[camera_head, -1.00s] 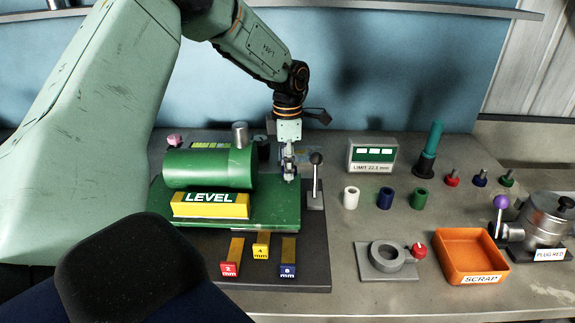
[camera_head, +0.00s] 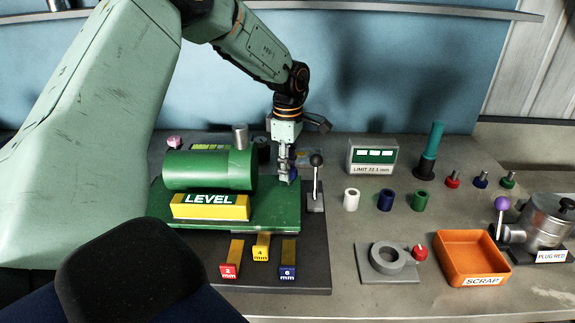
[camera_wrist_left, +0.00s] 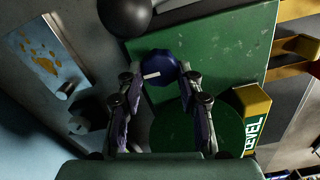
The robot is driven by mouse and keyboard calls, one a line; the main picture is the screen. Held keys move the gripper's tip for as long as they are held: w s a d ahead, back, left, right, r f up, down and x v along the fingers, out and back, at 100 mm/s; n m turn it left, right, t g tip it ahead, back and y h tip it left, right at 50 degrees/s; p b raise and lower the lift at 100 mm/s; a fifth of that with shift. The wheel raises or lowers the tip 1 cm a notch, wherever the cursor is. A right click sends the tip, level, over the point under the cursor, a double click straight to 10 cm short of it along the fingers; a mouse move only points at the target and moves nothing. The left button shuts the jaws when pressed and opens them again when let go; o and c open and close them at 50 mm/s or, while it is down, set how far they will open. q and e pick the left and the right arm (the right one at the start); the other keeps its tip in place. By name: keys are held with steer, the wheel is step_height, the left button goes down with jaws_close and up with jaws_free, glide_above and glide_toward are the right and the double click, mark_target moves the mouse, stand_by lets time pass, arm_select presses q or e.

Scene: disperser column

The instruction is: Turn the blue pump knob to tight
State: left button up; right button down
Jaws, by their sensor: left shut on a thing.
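The blue pump knob (camera_wrist_left: 158,62) is a faceted dark blue disc with a white pointer line, on the green base plate (camera_wrist_left: 225,50). In the head view, a sliver of the blue knob (camera_head: 293,175) shows beside the fingers. My left gripper (camera_head: 285,177) points down at the right end of the plate. In the left wrist view, the fingers of my left gripper (camera_wrist_left: 160,78) are on either side of the knob, shut on it. The pointer line points left in that view. No tight marking is readable. My right gripper is not in view.
A lever with a black ball (camera_head: 316,160) stands close right of my left gripper. The green cylinder (camera_head: 208,169) and yellow LEVEL block (camera_head: 210,206) are to its left. The limit display (camera_head: 373,157), several coloured sleeves and the orange scrap tray (camera_head: 471,258) stand farther right.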

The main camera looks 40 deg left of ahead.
arm_select(q)
steer(key=o, duration=0.9)
step_height(320, 180, up, 12)
steer(key=shift+r, duration=0.1)
stand_by(0.6)
